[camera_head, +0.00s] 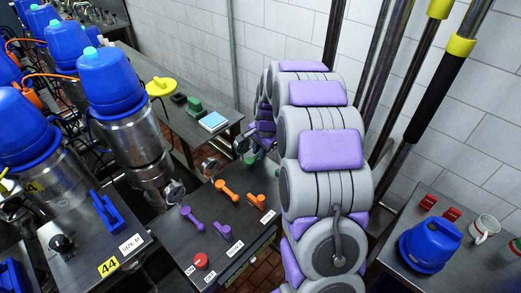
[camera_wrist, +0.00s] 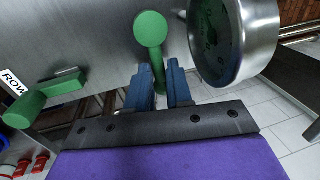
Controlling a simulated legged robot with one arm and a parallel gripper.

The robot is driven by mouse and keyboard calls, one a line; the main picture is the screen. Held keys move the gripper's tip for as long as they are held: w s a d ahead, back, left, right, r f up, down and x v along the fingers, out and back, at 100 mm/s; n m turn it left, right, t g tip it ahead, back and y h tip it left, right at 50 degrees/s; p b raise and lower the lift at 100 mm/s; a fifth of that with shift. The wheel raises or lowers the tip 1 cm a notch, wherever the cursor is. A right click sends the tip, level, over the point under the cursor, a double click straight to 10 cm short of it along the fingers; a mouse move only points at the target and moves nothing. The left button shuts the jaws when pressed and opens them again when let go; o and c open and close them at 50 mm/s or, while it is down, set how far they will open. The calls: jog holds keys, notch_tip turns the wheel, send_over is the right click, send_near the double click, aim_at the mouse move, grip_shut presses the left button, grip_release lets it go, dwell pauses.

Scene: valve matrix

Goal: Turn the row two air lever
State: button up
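In the wrist view, a green lever with a round head (camera_wrist: 151,28) stands just ahead of my gripper (camera_wrist: 160,72). Its stem runs down between the two blue fingers, which are apart; whether they press on it is unclear. A second green lever (camera_wrist: 50,95) sits to the left, beside a white label (camera_wrist: 12,82) reading "ROW", cut off by the edge. In the head view my gripper is largely hidden behind my grey and purple arm; a little green (camera_head: 250,158) shows beside it. Which row the lever belongs to cannot be read.
A round metal gauge (camera_wrist: 215,40) stands close right of my fingers. A near panel holds purple levers (camera_head: 193,219), orange levers (camera_head: 227,190) and a red knob (camera_head: 201,261). Blue-topped metal tanks (camera_head: 110,75) crowd the left.

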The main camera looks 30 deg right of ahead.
grip_shut()
jog(key=shift+d+r, duration=0.1)
